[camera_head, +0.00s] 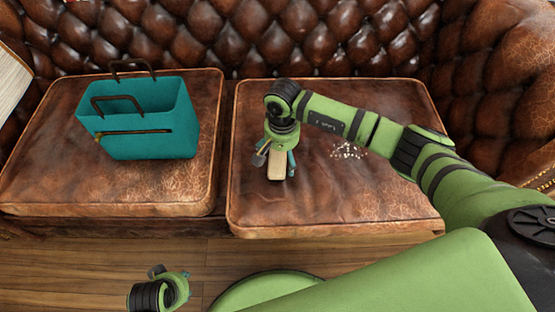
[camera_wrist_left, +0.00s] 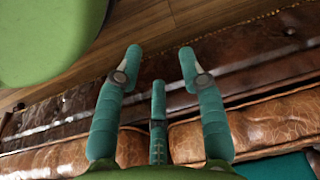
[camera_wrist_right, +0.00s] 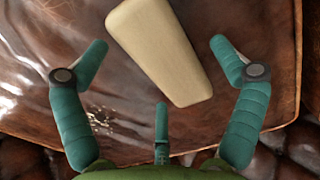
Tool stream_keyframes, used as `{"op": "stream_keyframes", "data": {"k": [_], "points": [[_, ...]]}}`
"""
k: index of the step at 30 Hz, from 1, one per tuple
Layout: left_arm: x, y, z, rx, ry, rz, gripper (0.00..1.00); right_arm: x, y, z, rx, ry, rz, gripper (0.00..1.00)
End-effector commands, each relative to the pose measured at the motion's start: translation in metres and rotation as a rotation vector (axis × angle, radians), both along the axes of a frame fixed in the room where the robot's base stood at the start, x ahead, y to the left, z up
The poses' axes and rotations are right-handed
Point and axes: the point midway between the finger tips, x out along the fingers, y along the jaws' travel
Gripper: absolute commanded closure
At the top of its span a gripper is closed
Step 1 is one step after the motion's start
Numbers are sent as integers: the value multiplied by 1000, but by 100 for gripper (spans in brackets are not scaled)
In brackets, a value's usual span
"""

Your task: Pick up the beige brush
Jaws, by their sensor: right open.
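The beige brush (camera_head: 276,163) lies on the right leather seat cushion in the head view, partly hidden by my right gripper. In the right wrist view the brush (camera_wrist_right: 160,45) shows as a pale tapered block between and beyond the fingers. My right gripper (camera_head: 276,160) points down over the brush. It is open, with its fingers (camera_wrist_right: 158,55) spread on either side and apart from the brush. My left gripper (camera_head: 182,278) hangs low in front of the sofa, over the floor. In the left wrist view its fingers (camera_wrist_left: 158,55) are spread and empty.
A teal bag (camera_head: 140,118) with dark handles stands on the left cushion (camera_head: 60,180). Pale crumbs (camera_head: 348,150) lie on the right cushion (camera_head: 340,205), right of the brush. The tufted sofa back (camera_head: 270,40) rises behind. Wooden floor (camera_head: 60,265) lies in front.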

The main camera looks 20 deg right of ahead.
Motion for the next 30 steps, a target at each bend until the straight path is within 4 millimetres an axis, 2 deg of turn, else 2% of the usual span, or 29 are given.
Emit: {"op": "stream_keyframes", "data": {"k": [1, 4, 12, 17, 30], "points": [[1, 0, 2, 0, -4, 0, 60, 0, 1, -9, 3, 1, -1, 5], [1, 0, 6, 0, -4, 1, 60, 0, 0, -17, 2, 0, -1, 5], [2, 0, 9, 0, -5, 1, 60, 0, 0, -19, 2, -2, 0, 5], [2, 0, 9, 0, -6, 1, 60, 0, 0, -19, 3, -1, 0, 69], [2, 0, 9, -1, -7, 1, 60, 0, 0, -16, 2, -1, 0, 70]]}}
